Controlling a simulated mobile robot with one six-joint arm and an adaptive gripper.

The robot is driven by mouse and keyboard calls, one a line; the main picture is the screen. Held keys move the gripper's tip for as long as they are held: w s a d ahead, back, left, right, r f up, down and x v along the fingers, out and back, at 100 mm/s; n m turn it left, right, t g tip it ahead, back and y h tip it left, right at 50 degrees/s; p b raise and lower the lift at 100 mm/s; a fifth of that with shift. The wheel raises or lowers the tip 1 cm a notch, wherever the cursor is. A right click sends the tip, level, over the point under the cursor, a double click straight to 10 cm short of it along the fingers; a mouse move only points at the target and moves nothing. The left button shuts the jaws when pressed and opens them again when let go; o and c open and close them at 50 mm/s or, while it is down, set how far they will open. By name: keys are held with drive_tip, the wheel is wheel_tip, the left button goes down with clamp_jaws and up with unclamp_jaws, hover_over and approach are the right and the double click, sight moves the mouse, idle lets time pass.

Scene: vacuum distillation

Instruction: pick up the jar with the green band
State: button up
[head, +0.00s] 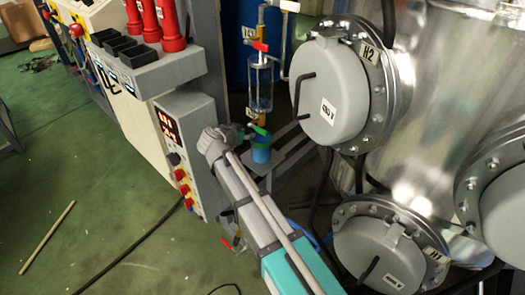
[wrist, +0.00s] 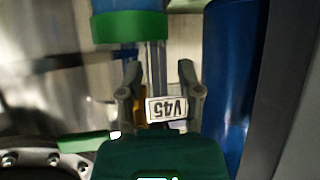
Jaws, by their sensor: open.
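A jar (wrist: 128,28) with a green band shows at the top of the wrist view, cut off by the frame edge. Above the band its body looks blue. A blue jar that appears to be the same one stands on a grey ledge in the head view (head: 261,153), below a green lever. My gripper (wrist: 164,82) is open, with nothing between its two fingers. In the wrist view the jar lies beyond the fingertips and slightly left, apart from them. In the head view my gripper (head: 236,132) is left of the jar; its fingers are hard to make out.
A blue drum (wrist: 228,80) stands at the right. In the head view, a control box (head: 187,130) is close left of my arm, and a large steel vessel with flanged covers (head: 330,95) is right.

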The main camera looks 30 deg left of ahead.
drive_tip(key=b+x, duration=0.2)
drive_tip(key=x, duration=0.3)
drive_tip(key=shift+a+f+b, duration=0.15)
drive_tip(key=shift+f+b, duration=0.1)
drive_tip(key=shift+b, duration=0.15)
drive_tip(key=shift+c, duration=0.3)
idle(0.3)
clamp_jaws()
